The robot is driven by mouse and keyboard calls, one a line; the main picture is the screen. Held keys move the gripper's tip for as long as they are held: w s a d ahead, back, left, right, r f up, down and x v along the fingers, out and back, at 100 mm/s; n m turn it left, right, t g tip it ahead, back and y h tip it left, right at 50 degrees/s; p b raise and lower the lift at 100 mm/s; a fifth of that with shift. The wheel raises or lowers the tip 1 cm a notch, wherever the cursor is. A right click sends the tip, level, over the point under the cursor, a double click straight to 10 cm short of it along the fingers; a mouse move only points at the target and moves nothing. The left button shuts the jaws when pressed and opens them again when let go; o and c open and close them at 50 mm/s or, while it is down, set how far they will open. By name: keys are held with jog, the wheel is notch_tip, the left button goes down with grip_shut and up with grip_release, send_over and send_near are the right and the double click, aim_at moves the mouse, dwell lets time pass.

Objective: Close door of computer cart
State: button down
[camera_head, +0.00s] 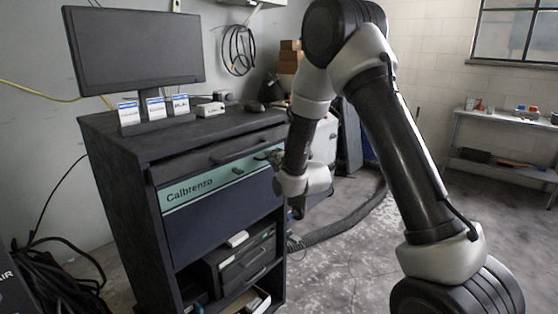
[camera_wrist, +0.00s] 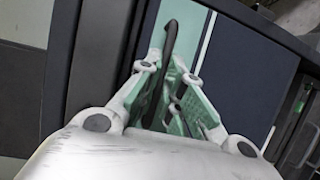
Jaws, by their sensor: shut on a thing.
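The computer cart (camera_head: 130,200) is a dark cabinet with a monitor on top. Its door (camera_head: 215,222) is a dark blue panel with a light teal stripe marked "Calbrenzo". The door stands upright across the cart's front, above open shelves; I cannot tell whether a small gap is left. My gripper (camera_head: 274,158) is at the right end of the stripe, partly hidden by my arm. In the wrist view, its green-padded fingers (camera_wrist: 172,88) are shut on the black door handle (camera_wrist: 170,42). The blue door panel (camera_wrist: 245,70) also shows there.
The monitor (camera_head: 135,48), several small cards and a mouse (camera_head: 254,106) are on the cart top. A drawer front (camera_head: 215,155) is above the stripe. A printer-like box (camera_head: 240,265) is on a lower shelf. A hose (camera_head: 345,228) lies right of the cart; floor beyond is mostly free.

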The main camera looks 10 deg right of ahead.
jog(key=shift+w+a+r, duration=0.1)
jog(key=shift+w+r, duration=0.05)
jog(key=shift+r, duration=0.05)
jog(key=c, duration=1.6)
grip_release()
jog(key=shift+o, duration=0.2)
jog(key=shift+f, duration=0.1)
jog(key=v, duration=0.7)
jog(key=shift+s, duration=0.25)
